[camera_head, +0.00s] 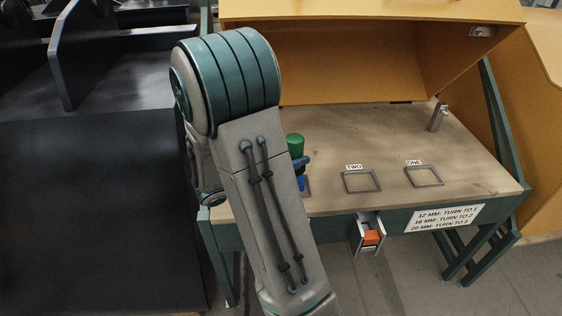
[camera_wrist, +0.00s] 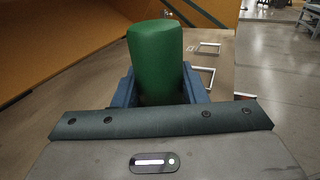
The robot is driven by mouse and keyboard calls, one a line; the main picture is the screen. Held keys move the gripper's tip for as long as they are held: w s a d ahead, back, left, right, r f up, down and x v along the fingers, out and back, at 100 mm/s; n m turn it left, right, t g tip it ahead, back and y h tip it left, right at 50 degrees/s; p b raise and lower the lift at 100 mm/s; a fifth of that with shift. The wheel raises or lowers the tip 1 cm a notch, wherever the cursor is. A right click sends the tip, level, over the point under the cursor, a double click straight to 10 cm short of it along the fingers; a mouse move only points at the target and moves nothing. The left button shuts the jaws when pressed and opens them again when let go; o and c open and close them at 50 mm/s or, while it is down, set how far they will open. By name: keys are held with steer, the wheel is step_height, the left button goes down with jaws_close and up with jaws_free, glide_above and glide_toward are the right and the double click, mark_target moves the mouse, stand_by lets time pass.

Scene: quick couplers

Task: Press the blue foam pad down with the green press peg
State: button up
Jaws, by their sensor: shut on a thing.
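The green press peg (camera_wrist: 156,60) stands upright between the two blue fingers of my gripper (camera_wrist: 160,88) in the wrist view. My gripper is shut on it. In the head view the peg's green top (camera_head: 295,144) shows just right of my arm, above the workbench. A bit of blue, likely the blue foam pad (camera_head: 301,184), shows below the peg beside a grey frame. Most of that blue patch is hidden by my arm, so I cannot tell whether the peg touches it.
On the bench top (camera_head: 345,125) are frames labelled TWO (camera_head: 362,181) and ONE (camera_head: 424,176). A metal post (camera_head: 438,116) stands at the back right. A small holder with an orange part (camera_head: 371,236) hangs at the front edge, beside a turn-rule sign (camera_head: 444,217). A yellow hood (camera_head: 350,60) overhangs the back.

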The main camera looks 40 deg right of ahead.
steer(key=shift+f+g, duration=0.3)
steer(key=shift+a+r+p, duration=0.1)
steer(key=shift+a+p, duration=0.05)
steer(key=shift+p, duration=0.15)
step_height(320, 180, down, 2)
steer(key=shift+f+b, duration=0.2)
steer(key=shift+b, duration=0.55)
steer(key=shift+r+p, duration=0.5)
steer(key=shift+p, duration=0.1)
steer(key=shift+f, duration=0.1)
steer(key=shift+f+b, duration=0.5)
steer(key=shift+f, duration=0.45)
step_height(320, 180, up, 2)
steer(key=shift+r+p, duration=0.15)
steer(key=shift+p, duration=1)
